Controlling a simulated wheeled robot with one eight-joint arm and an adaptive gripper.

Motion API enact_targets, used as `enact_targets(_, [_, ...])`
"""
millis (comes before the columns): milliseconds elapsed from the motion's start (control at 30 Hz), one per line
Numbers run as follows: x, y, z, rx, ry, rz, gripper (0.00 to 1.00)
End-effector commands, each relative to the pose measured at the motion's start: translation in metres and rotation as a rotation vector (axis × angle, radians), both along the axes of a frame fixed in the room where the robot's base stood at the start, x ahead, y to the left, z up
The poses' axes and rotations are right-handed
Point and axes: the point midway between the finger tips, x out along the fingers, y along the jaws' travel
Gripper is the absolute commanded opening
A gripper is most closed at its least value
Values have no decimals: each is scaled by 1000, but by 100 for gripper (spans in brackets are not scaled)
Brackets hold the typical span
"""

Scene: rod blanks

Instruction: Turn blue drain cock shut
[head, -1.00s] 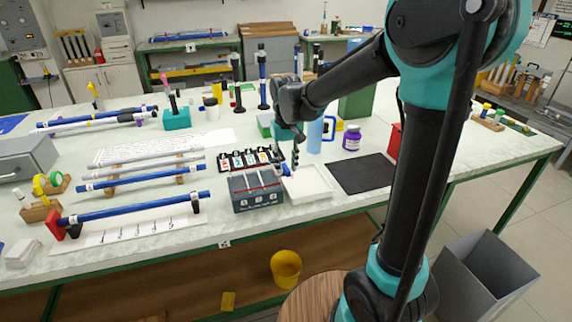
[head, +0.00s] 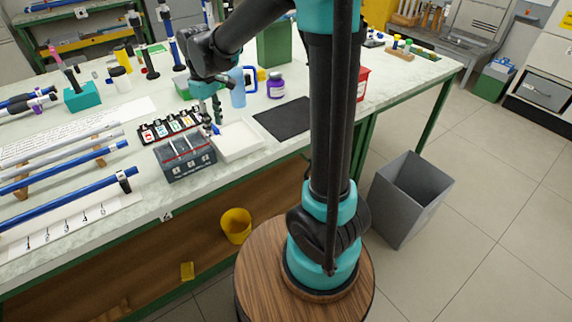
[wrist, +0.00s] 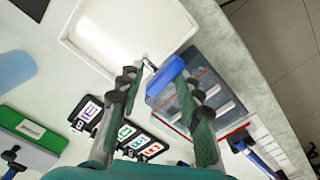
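The blue drain cock (wrist: 165,75) is a blue lever at the edge of a shallow white tray (wrist: 105,48), with a small metal stub beside it. Its lever points obliquely out from the tray toward the grey box. It also shows as a small blue spot in the head view (head: 215,129). My gripper (wrist: 159,82) is open, with its dark fingers pointing down at the cock. The lever shows between the fingertips, close to the right finger in the wrist view; I cannot tell whether they touch. In the head view my gripper (head: 212,112) is above the tray's left corner.
A grey divided box (head: 186,165) stands close beside the tray. A row of black label holders (head: 170,127), a blue jug (head: 237,90) and a purple jar (head: 275,86) are nearby. A black mat (head: 284,118) lies right of the tray, bare.

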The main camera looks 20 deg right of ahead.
Motion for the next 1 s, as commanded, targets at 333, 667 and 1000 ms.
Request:
enact_targets(333, [2,-2,23,0,0,245,34])
enact_targets(667, [2,-2,83,0,0,242,34])
enact_targets(1000, [2,-2,142,0,0,241,34])
